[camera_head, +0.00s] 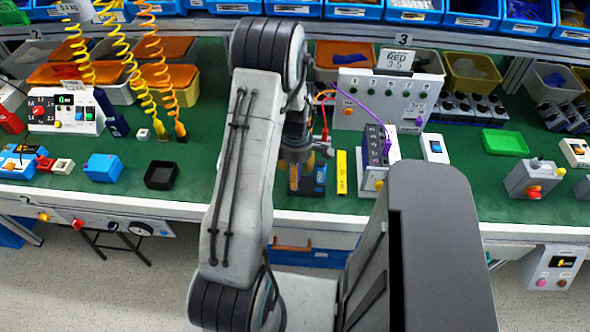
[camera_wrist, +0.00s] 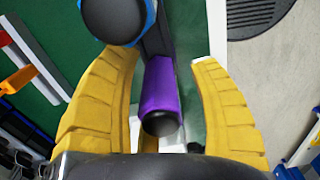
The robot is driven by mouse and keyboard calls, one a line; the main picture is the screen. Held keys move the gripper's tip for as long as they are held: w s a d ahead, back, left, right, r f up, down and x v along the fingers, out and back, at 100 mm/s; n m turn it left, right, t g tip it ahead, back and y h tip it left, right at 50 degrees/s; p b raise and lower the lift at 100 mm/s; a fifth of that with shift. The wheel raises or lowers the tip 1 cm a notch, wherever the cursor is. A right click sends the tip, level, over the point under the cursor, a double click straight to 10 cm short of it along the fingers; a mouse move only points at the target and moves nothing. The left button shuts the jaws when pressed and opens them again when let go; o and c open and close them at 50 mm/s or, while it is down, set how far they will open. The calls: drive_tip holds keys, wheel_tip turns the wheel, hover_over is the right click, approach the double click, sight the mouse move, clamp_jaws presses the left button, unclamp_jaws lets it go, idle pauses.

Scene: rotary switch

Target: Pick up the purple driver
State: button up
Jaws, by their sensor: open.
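The purple driver (camera_wrist: 163,85) shows in the wrist view, its purple handle ending in a dark round butt that faces the camera. It lies between the two yellow fingers of my gripper (camera_wrist: 165,57), which are spread open with a visible gap on the handle's right. The left finger is nearer, and I cannot tell whether it touches. The driver's far end is hidden by a dark bar. In the head view my gripper (camera_head: 294,178) is low over the bench's front edge, mostly hidden by my arm, and I cannot make out the driver there.
A round black-topped blue object (camera_wrist: 117,14) sits close to the left finger. In the head view a yellow strip (camera_head: 341,172) and a switch box with a purple cable (camera_head: 374,178) stand right of my gripper. A white panel (camera_head: 386,98) stands behind. Green bench (camera_head: 455,182) shows further right.

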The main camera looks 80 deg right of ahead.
drive_tip(key=shift+f, duration=0.5)
drive_tip(key=shift+o, duration=0.3)
clamp_jaws()
